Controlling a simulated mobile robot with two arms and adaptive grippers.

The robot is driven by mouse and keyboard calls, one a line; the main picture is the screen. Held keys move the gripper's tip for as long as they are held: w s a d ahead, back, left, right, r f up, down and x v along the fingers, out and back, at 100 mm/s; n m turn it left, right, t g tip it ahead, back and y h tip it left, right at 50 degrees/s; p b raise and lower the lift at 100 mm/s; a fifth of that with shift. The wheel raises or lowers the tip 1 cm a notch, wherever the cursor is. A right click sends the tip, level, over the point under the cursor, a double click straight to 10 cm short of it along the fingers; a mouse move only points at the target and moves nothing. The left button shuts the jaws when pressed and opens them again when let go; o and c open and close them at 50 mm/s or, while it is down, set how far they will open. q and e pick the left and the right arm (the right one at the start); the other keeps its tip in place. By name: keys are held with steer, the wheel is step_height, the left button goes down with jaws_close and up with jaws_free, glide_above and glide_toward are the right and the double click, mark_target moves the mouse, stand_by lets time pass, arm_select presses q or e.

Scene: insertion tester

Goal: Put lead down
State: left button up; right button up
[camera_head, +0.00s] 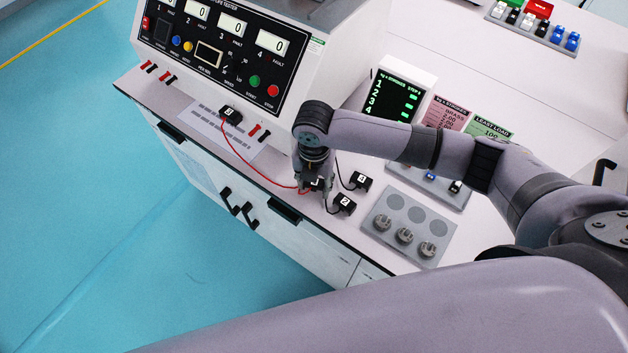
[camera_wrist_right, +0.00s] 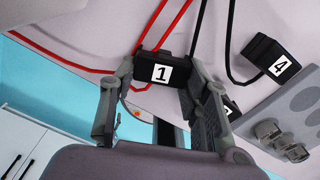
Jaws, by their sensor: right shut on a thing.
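My right gripper (camera_head: 314,190) points down over the front part of the bench top. In the right wrist view its two fingers (camera_wrist_right: 160,100) are shut on a black lead block marked 1 (camera_wrist_right: 161,73), with red cable running from it. In the head view this block is mostly hidden by the fingers, and I cannot tell whether it touches the bench. Black lead blocks marked 2 (camera_head: 343,204) and 4 (camera_head: 361,181) rest just right of the gripper. A block marked 3 (camera_head: 231,115) lies to the left, near the tester. My left gripper is out of view.
The white tester (camera_head: 225,45) with displays and buttons stands behind at left. A grey plate with several metal knobs (camera_head: 404,236) lies right of the leads. Small signs (camera_head: 446,113) stand behind my right arm. The bench's front edge (camera_head: 240,183) is close to the gripper.

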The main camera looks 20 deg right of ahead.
mark_target(314, 185)
steer(key=shift+f, duration=0.1)
steer(key=o, duration=1.1)
step_height(314, 185, up, 12)
steer(key=shift+r+b, duration=0.2)
steer(key=shift+b, duration=0.55)
steer(key=shift+f, duration=0.1)
